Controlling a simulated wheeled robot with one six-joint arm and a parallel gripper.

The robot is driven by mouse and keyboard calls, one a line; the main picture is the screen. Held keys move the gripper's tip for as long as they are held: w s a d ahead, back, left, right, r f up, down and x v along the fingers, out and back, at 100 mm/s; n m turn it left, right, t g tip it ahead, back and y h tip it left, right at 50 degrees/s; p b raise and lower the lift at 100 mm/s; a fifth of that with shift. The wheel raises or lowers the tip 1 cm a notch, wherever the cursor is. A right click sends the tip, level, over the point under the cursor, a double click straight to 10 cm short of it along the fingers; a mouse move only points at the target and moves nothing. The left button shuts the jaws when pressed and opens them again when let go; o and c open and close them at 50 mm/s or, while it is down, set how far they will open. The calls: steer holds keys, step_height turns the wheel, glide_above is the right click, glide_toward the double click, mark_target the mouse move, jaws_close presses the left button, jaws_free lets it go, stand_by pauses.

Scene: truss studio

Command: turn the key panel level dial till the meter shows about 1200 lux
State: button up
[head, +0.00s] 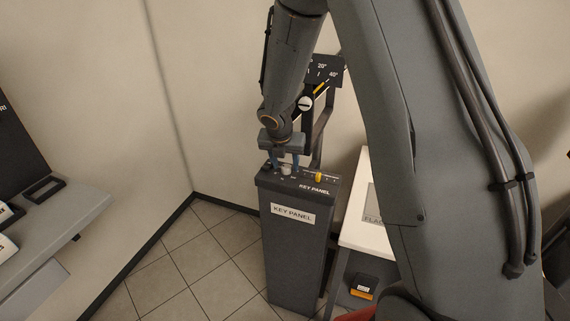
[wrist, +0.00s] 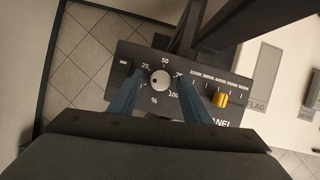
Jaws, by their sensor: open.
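The key panel (head: 293,235) is a dark pedestal with a sloped control top and a "KEY PANEL" label. In the wrist view its top plate (wrist: 205,115) carries a round pale level dial (wrist: 159,80) with a percent scale of 25, 50, 75 and 100 around it. The dial also shows in the head view (head: 286,170). My gripper (wrist: 159,84) is open, with its two blue fingers on either side of the dial. I cannot tell whether they touch it. A dark mark sits on the left part of the dial. No lux meter reading is visible.
A yellow slider (wrist: 221,99) sits right of the dial on a numbered scale. Behind the panel stands a dark frame with an angle plate (head: 328,70). A white-topped table (head: 352,228) is close on the right. A grey counter (head: 62,222) is at left, with bare tiled floor between.

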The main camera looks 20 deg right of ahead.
steer(key=shift+f, duration=0.25)
steer(key=c, duration=1)
steer(key=shift+m, duration=0.3)
